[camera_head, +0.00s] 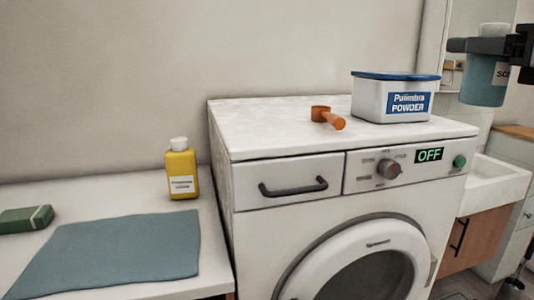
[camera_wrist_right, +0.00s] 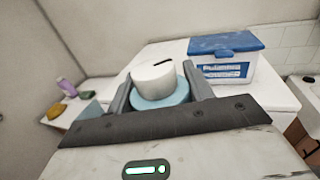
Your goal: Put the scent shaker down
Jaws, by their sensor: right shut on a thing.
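The scent shaker (camera_head: 484,82) is a teal container with a white cap and a partly visible label. It is at the upper right of the head view, held in the air to the right of the washing machine. My right gripper (camera_head: 480,46) is shut on it around its upper part. In the right wrist view the shaker's white cap and teal shoulder (camera_wrist_right: 153,80) sit between the two fingers. My left gripper is not in view.
The washing machine top (camera_head: 270,118) holds an orange scoop (camera_head: 325,117) and a blue-lidded powder box (camera_head: 393,98); its left part is clear. A left counter has a yellow bottle (camera_head: 181,170), a blue cloth (camera_head: 110,252) and a green block (camera_head: 25,217). A sink (camera_head: 497,182) stands right.

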